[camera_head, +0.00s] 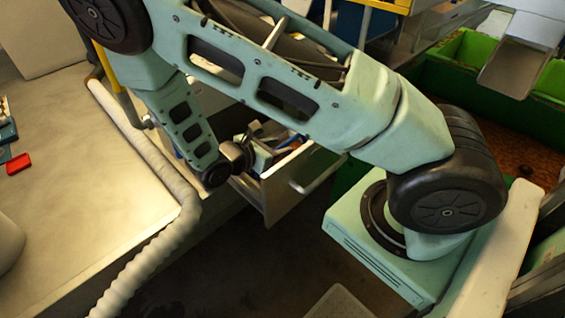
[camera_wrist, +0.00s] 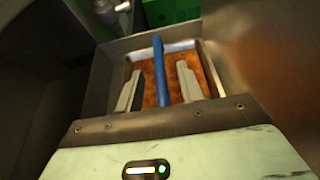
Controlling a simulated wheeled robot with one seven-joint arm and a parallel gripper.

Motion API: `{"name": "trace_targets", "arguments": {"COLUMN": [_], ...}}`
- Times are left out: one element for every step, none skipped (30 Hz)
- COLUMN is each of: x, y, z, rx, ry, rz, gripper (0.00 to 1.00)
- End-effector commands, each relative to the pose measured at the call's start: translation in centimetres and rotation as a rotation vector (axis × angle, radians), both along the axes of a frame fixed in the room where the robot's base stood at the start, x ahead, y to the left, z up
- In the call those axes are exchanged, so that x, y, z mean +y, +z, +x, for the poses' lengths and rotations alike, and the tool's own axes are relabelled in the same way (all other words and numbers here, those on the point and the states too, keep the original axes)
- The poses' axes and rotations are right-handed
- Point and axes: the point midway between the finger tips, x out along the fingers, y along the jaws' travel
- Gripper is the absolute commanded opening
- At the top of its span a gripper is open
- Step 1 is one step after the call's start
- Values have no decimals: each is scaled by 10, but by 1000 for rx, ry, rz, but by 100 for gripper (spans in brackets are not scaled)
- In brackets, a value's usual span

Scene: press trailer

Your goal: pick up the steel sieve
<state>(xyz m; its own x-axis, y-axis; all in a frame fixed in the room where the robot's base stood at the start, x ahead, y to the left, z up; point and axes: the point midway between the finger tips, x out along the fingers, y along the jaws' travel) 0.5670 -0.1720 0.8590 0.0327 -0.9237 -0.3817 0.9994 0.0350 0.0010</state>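I cannot make out the steel sieve for certain in either view. In the wrist view my gripper (camera_wrist: 160,70) is open, its two pale fingers apart. A long blue bar or handle (camera_wrist: 158,58) lies between the fingers, with a visible gap on each side; what it belongs to I cannot tell. Beyond the fingers is a pale-rimmed, metal-walled rectangular opening with an orange-brown surface inside. In the head view my arm reaches down to an open drawer (camera_head: 290,195) holding several jumbled items, some blue and white. My wrist hides part of them, and my fingers are not clear there.
A worktop (camera_head: 90,190) with a pale hose (camera_head: 150,255) along its edge fills the left. A small red object (camera_head: 18,163) lies on it. A green tub (camera_head: 490,60) and a metal chute (camera_head: 515,68) stand at the upper right. Metal walls flank the gripper closely.

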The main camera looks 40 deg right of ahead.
Motion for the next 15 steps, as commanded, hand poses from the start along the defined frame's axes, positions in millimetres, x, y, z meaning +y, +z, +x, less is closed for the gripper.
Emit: {"name": "trace_targets", "arguments": {"x": [0,0,0,0,0,0,0,0,1,1,1,1,1,1,1], "y": [0,0,0,0,0,0,0,0,0,0,0,0,0,0,0], "z": [0,0,0,0,0,0,0,0,0,0,0,0,0,0,0], "rx": [0,0,0,0,0,0,0,0,0,0,0,0,0,0,0], "ry": [0,0,0,0,0,0,0,0,0,0,0,0,0,0,1], "rz": [0,0,0,0,0,0,0,0,1,1,1,1,1,1,1], "gripper": [38,38,38,32,24,13,5,0,0,0,0,0,0,0,0]}}
